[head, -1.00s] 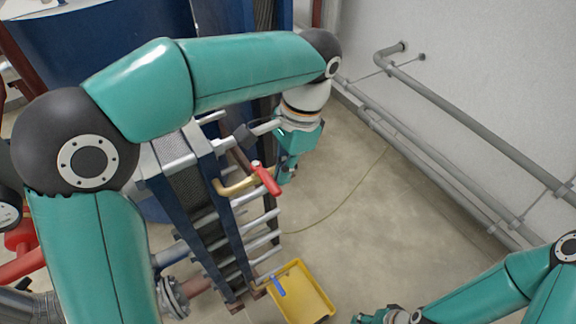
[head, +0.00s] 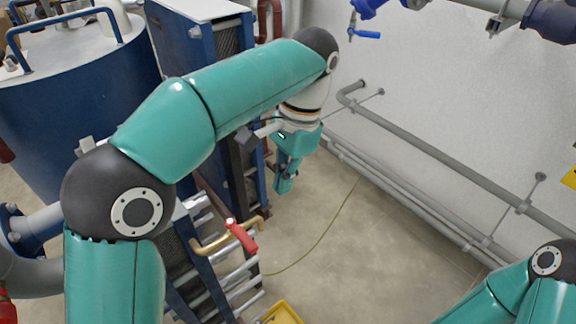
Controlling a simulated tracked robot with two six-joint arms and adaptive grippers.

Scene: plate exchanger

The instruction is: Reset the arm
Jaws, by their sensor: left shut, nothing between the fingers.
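My left arm arches across the middle of the head view, its green links running from the lower left to the upper middle. My left gripper (head: 284,182) hangs from it, pointing down, with its fingers shut and nothing between them. It is in front of the blue plate exchanger and appears above and to the right of a red-handled valve (head: 241,235) on a brass pipe. Only links of my right arm show at the lower right; its gripper is out of the picture.
The blue plate exchanger (head: 196,36) stands behind my left arm, beside a large blue tank (head: 60,105). Grey pipes (head: 430,152) run along the right wall. A yellow tray (head: 281,312) is cut off at the bottom.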

